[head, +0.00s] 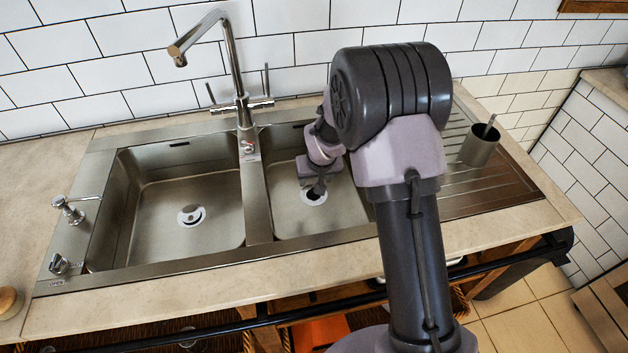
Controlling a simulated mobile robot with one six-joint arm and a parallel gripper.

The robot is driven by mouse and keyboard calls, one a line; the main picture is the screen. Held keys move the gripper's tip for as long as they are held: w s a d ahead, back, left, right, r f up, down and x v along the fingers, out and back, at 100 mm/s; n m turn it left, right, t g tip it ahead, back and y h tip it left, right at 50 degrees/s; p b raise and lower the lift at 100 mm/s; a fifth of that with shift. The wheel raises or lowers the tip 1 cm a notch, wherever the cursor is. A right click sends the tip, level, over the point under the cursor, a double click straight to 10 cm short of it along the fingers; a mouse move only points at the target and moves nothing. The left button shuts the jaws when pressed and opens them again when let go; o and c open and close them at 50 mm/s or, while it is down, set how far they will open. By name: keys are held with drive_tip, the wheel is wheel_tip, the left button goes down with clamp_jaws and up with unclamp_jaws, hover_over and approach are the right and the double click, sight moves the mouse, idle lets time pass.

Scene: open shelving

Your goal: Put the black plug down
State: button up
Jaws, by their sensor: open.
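My gripper (319,187) reaches down into the right sink basin (285,215), its fingers just above the drain there. The jaws are open, though they look small and dark from here. A dark shape (313,197) shows at the middle of the white-rimmed drain, right under the fingertips. It may be the black plug or only the drain hole; I cannot tell which. My arm hides the right part of this basin. The left basin (150,235) is empty, with its own white-rimmed drain (191,215).
A tall chrome tap (238,85) stands behind the divider between the basins. A dark metal cup (480,146) with a utensil stands on the drainboard (512,180) at right. A soap dispenser (70,210) is at left. A dark rail (190,336) runs along the counter front.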

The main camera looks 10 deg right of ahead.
drive_tip(key=s+r+m, duration=0.1)
drive_tip(key=s+r, duration=0.6)
drive_tip(key=r, duration=0.4)
drive_tip(key=s+r+m, duration=0.1)
drive_tip(key=s+r, duration=0.6)
drive_tip(key=r, duration=0.4)
drive_tip(key=s+a+r+m+y, duration=0.1)
drive_tip(key=s+a+r, duration=0.1)
drive_tip(key=s, duration=0.7)
drive_tip(key=s+a+r+m+t+y, duration=0.1)
drive_tip(key=s+r, duration=0.2)
drive_tip(key=s, duration=0.7)
drive_tip(key=shift+a+p, duration=0.3)
drive_tip(key=shift+a, duration=0.1)
